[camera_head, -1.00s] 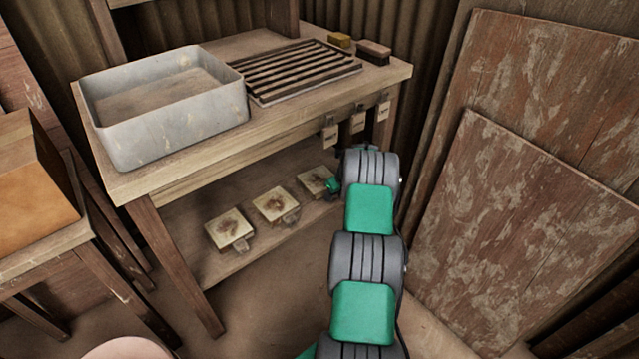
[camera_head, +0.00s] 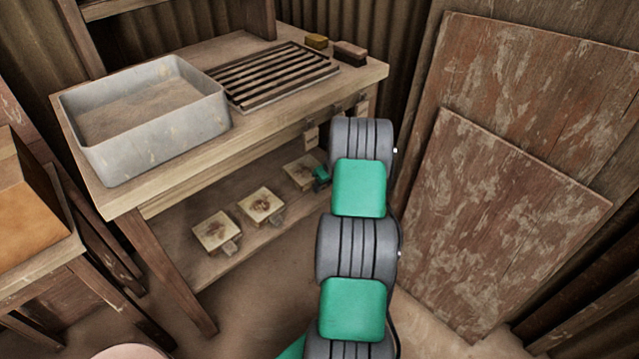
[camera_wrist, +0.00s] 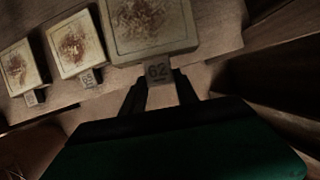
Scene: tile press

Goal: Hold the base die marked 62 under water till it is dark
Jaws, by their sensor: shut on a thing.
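The base die marked 62 (camera_wrist: 150,28) is a pale square block with a brown-stained face. Its tag (camera_wrist: 157,72), reading 62, sits between the fingers of my gripper (camera_wrist: 160,88), which is shut on it. In the head view the die (camera_head: 302,172) is at the right end of the row at the lower shelf; it looks slightly raised, though any gap beneath is hard to see. My gripper is partly hidden there behind my arm. The grey basin (camera_head: 160,147) stands on the bench top at the left; I cannot clearly tell the water surface inside it.
Two similar dies, a middle one (camera_head: 261,205) and a left one (camera_head: 216,231), lie on the lower shelf (camera_head: 195,272). The bench top (camera_head: 240,118) overhangs them. A slatted rack (camera_head: 272,75) and two small blocks stand beside the basin. Boards (camera_head: 500,210) lean at the right.

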